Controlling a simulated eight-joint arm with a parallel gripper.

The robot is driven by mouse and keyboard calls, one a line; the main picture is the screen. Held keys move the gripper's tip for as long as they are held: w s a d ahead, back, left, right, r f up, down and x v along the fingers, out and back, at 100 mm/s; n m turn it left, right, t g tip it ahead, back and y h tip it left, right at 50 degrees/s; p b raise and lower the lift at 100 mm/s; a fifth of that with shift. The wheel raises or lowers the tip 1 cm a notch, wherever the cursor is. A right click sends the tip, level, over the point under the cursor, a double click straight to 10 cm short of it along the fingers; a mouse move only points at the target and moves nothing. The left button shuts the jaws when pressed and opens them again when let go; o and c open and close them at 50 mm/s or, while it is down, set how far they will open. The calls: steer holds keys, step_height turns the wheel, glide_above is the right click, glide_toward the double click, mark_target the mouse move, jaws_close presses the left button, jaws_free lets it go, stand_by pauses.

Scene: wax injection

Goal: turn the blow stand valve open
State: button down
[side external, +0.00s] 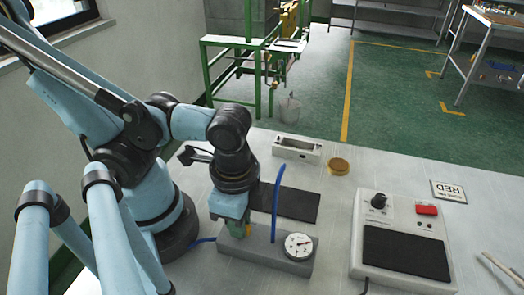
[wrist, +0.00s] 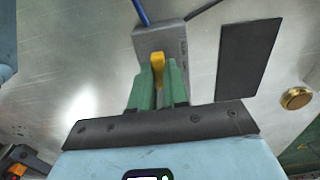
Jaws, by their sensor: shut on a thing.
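The blow stand (side external: 266,249) is a grey block on the table with a round white gauge (side external: 299,246) at its right end and a blue hose rising from it. In the wrist view the blow stand (wrist: 172,41) is partly hidden behind my gripper. Its yellow valve handle (wrist: 157,62) sits between the green fingers. My gripper (wrist: 158,82) is shut on the valve handle. In the side view my gripper (side external: 237,232) points down at the left end of the stand, and the handle is hidden there.
A black mat (side external: 285,203) lies behind the stand. A device with a knob, red switch and black pad (side external: 404,245) stands to the right.

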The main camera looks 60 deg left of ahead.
steer(key=shift+n, duration=0.4)
steer(key=n, duration=0.3)
steer(key=shift+n, duration=0.3)
steer(key=n, duration=0.4)
steer(key=shift+n, duration=0.3)
steer(key=n, duration=0.4)
steer(key=shift+n, duration=2.5)
steer(key=c, duration=1.1)
jaws_free()
